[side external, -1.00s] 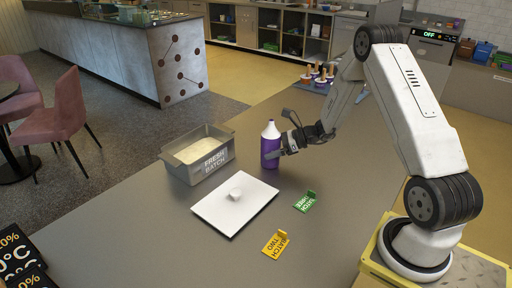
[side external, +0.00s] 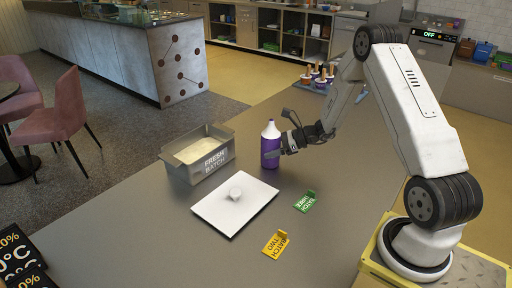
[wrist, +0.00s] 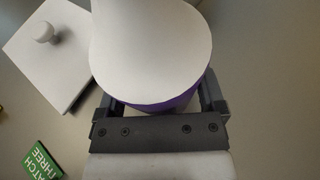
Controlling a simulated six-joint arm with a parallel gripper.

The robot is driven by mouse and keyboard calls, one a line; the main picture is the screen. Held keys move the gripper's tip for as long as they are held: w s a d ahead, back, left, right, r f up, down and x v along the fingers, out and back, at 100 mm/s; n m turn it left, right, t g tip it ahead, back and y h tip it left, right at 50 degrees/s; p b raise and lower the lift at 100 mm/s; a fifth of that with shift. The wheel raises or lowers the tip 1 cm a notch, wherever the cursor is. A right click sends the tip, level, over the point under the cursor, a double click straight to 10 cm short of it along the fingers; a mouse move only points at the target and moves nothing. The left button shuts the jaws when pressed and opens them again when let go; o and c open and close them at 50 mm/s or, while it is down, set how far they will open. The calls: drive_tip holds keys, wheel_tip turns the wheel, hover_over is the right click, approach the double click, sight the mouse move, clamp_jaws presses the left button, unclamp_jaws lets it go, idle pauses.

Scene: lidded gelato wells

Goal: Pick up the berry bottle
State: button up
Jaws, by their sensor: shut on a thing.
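The berry bottle (side external: 270,149) is purple with a white top and stands upright on the grey counter. It also fills the upper middle of the wrist view (wrist: 152,50), seen from above, with its white top hiding most of the purple body. My gripper (side external: 277,150) is shut on the bottle, with one finger on each side of it in the wrist view (wrist: 160,98). The bottle's base appears to be at counter level; I cannot tell whether there is a gap under it.
A metal tub marked FRESH BATCH (side external: 213,163) holds pale gelato, left of the bottle. A white lid with a round knob (side external: 218,213) lies in front. Several cups (side external: 318,77) sit behind my gripper.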

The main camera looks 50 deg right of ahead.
drive_tip(key=shift+r, duration=0.1)
drive_tip(key=shift+r, duration=0.8)
drive_tip(key=s+a+r, duration=0.4)
drive_tip(key=s+r, duration=0.7)
drive_tip(key=s, duration=0.2)
drive_tip(key=shift+s, duration=0.25)
drive_tip(key=shift+r, duration=0.1)
drive_tip(key=w+a, duration=0.7)
drive_tip(key=w, duration=0.5)
drive_tip(key=w+a, duration=0.7)
drive_tip(key=w, duration=0.4)
drive_tip(key=shift+w+a+r, duration=0.25)
drive_tip(key=shift+w+r, duration=0.1)
drive_tip(key=shift+s+m, duration=0.15)
drive_tip(key=shift+m, duration=0.15)
